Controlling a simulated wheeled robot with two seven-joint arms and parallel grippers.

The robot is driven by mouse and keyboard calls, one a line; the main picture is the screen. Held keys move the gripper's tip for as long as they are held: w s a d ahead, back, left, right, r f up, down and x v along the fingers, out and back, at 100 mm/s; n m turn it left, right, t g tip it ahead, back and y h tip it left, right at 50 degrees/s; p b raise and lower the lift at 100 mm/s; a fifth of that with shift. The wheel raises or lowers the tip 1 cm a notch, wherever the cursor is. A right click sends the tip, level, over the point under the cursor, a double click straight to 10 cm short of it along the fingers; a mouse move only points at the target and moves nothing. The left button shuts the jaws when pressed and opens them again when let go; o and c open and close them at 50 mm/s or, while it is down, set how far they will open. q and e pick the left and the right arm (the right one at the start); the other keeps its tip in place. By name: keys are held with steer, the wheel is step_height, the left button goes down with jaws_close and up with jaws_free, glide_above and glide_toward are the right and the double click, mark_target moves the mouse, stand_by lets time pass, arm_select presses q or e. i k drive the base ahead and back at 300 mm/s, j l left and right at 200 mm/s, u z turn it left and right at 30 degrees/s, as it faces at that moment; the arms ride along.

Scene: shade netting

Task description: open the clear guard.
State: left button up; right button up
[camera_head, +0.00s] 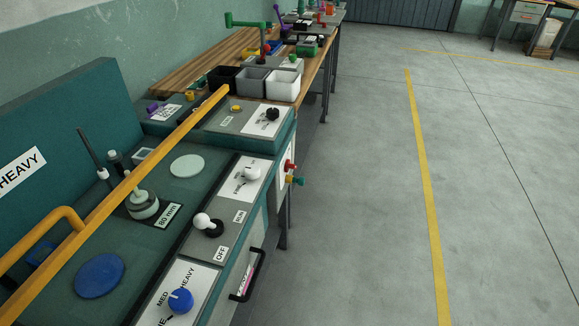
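No clear guard can be made out for certain. A small pale square frame (144,155) on the green machine top may be a see-through cover, but it is too small to tell. The machine (150,215) fills the lower left, with a HEAVY label on its upright back panel. Its front strip carries a white ball lever (202,220) near RUN and OFF labels, a white knob (252,174) and a blue knob (180,301) with MED and HEAVY marks. Neither of my grippers is in view.
A long yellow bar (135,180) crosses above the machine, with a bent yellow handle (42,238) beside it. A black handle (250,275) juts from the front. Bins (283,86) and a wooden bench (200,75) stand beyond. The floor (370,200) at right is clear.

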mark_target(24, 296)
steer(key=k+j+u, duration=0.2)
steer(key=u, duration=1.3)
